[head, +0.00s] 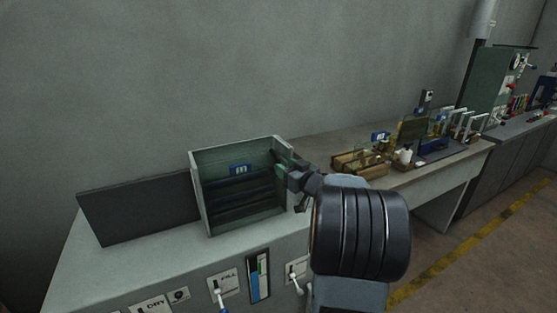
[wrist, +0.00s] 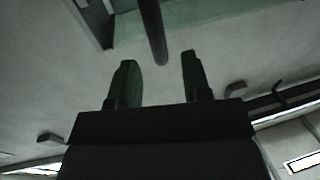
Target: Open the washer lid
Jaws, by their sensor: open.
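The washer (head: 203,205) is a pale box set in the grey counter, with dark slats and a blue label inside. A flat dark panel (head: 140,208) stands at its left; I cannot tell whether it is the washer's lid. My gripper (head: 281,167) is at the box's right side, partly hidden by my arm. In the wrist view, my gripper (wrist: 159,62) is open, its two green-dark fingers apart. A dark rod (wrist: 152,28) reaches down between the fingertips; I cannot tell whether it touches them or is a lid handle.
Switches and labels (head: 222,282) line the counter front, with a blue gauge (head: 258,276). Wooden trays (head: 360,163) and small items stand on the bench to the right. A grey wall rises behind. Floor with a yellow line (head: 460,241) lies at the right.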

